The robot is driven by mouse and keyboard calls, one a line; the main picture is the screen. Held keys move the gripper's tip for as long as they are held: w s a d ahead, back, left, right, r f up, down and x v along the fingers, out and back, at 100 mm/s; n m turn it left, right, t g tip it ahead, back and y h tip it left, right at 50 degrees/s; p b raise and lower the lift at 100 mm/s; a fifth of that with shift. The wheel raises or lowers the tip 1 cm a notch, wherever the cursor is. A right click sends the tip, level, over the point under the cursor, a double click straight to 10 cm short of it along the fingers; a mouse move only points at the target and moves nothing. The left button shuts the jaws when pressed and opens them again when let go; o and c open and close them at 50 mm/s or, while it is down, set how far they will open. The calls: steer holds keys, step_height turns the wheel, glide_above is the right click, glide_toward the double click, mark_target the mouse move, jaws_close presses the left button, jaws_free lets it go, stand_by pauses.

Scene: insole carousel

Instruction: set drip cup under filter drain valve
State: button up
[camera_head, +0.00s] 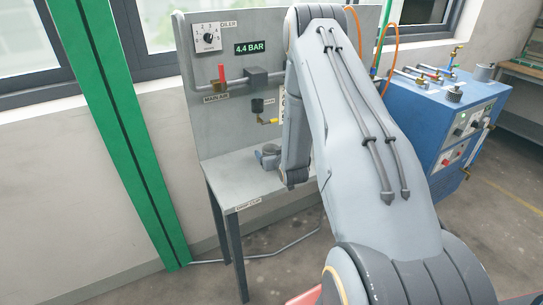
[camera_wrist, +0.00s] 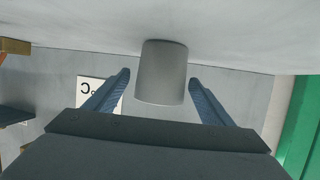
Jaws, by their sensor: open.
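A plain grey cylinder, which looks like the drip cup (camera_wrist: 161,75), shows in the wrist view standing on the pale bench surface. That view appears upside down. My gripper (camera_wrist: 159,77) is open, with one blue finger on each side of the cup and visible gaps to it. In the head view my arm hides most of the gripper area, and I cannot clearly separate cup from gripper there. The dark filter (camera_head: 257,105) is on the back panel, with a small brass drain valve (camera_head: 268,121) below it, above the bench.
The grey bench (camera_head: 228,187) has free surface on its left. A red-handled valve (camera_head: 221,74) and pipe run along the panel. A green post (camera_head: 115,120) stands at left. A blue machine (camera_head: 440,110) stands at right.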

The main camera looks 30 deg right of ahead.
steer(key=shift+w, duration=0.1)
steer(key=c, duration=1.2)
